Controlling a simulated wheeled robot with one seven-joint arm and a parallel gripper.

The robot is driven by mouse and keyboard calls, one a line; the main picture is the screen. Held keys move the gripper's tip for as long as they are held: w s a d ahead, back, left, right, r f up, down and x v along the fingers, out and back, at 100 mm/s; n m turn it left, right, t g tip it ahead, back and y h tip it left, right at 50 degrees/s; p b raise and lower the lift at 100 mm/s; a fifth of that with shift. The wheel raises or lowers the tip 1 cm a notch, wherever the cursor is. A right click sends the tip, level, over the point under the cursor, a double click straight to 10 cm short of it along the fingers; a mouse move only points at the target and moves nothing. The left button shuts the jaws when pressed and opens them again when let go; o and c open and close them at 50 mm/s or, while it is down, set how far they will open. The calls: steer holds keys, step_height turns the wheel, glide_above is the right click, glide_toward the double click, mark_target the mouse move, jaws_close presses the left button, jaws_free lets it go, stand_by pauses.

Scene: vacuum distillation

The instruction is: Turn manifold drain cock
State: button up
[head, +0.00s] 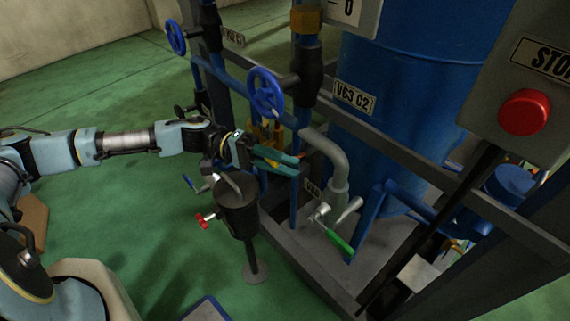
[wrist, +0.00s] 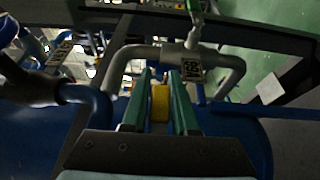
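No label in view reads as the manifold drain cock, so I cannot tell for certain which fitting it is. A valve with a green lever (head: 339,242) sits low on the grey pipe (head: 336,165) at the frame's base. In the wrist view, a green handle (wrist: 195,16) shows at the top beyond the grey pipe (wrist: 145,54). My gripper (head: 288,163) is left of that pipe and above the green lever. Its teal fingers (wrist: 162,74) are apart. A yellow part (wrist: 160,103) shows between them; whether they touch it is unclear.
A dark pot on a stand (head: 238,205) with a red-handled tap (head: 204,219) stands below my gripper. Blue handwheels (head: 266,92) are above it. A blue tank (head: 400,90) and a red stop button (head: 524,112) are at right. Green floor is open at left.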

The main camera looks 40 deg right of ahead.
steer(key=o, duration=0.3)
steer(key=shift+o, duration=0.2)
steer(key=b+v, duration=0.2)
steer(key=v, duration=0.9)
steer(key=shift+b, duration=0.3)
steer(key=shift+s, duration=0.1)
